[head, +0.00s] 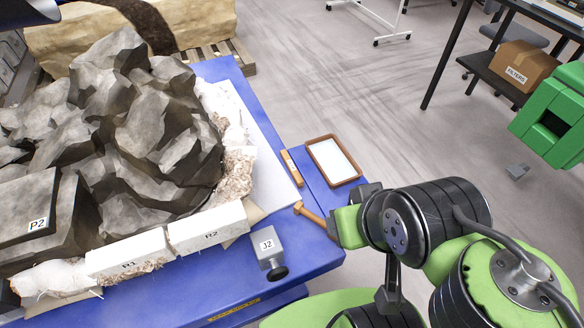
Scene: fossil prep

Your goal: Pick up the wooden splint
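A short, flat wooden bar (291,168), which looks like the wooden splint, lies on the blue table between a white board and a small brown-rimmed tray. A thinner wooden piece with a knobbed end (312,214) lies nearer the table's right edge; I cannot tell exactly what it is. My gripper (334,226) is at the right edge of the table, beside that knobbed piece and nearer the camera than the flat bar. My wrist hides most of its fingers, so I cannot see whether they are open or touch the knobbed piece.
A brown-rimmed tray with a white inside (333,161) sits right of the bar. A grey block marked J2 (267,246) stands left of my gripper. White blocks R1 (130,257) and R2 (208,228) edge the large grey rock (150,130). Open floor lies right of the table.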

